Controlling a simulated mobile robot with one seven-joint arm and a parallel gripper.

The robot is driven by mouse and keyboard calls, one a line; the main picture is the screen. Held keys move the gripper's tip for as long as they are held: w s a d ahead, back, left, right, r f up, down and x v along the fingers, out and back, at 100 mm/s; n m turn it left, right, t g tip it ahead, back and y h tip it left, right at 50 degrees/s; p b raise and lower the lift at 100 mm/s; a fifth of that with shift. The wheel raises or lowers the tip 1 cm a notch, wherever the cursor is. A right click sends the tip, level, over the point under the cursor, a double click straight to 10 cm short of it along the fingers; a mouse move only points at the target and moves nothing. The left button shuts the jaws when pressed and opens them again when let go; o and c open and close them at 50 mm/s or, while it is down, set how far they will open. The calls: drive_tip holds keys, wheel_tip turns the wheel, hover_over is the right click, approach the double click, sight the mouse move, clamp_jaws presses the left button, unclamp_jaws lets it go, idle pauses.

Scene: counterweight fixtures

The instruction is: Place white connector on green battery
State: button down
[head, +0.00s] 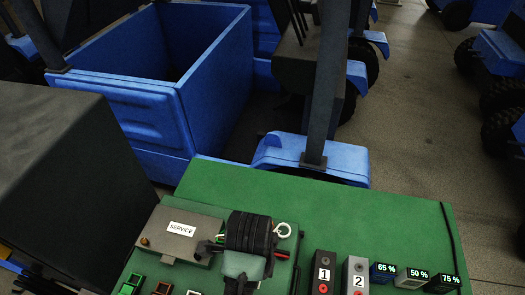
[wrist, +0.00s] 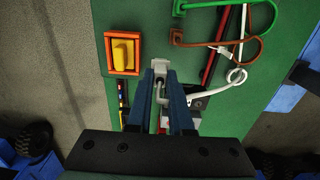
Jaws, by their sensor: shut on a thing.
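My gripper (wrist: 160,72) shows in the wrist view with its two long fingers close together over the green board. A pale, hook-shaped piece (wrist: 160,91) shows between the fingers; it appears to be the white connector, mostly hidden by them. A white cable (wrist: 215,90) makes a loop and runs behind the right finger. In the head view my dark gripper is over the board, with a white cable loop (head: 283,230) just right of it. A green-framed piece (head: 130,285) lies at the lower left; I cannot tell whether it is the green battery.
A grey SERVICE box (head: 180,232) stands left of my gripper. Modules marked 1 (head: 323,273) and 2 (head: 355,276) and small percent displays (head: 411,277) stand to the right. Green (wrist: 272,22) and brown (wrist: 255,55) cables lie nearby. The board's far part (head: 330,205) is clear.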

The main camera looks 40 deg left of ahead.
wheel_tip(320, 180, down, 10)
drive_tip(key=shift+r+p, duration=0.2)
drive_tip(key=shift+p, duration=0.55)
drive_tip(key=shift+f, duration=0.15)
drive_tip(key=c, duration=0.8)
unclamp_jaws()
wheel_tip(320, 180, up, 12)
drive_tip(key=shift+r, duration=0.2)
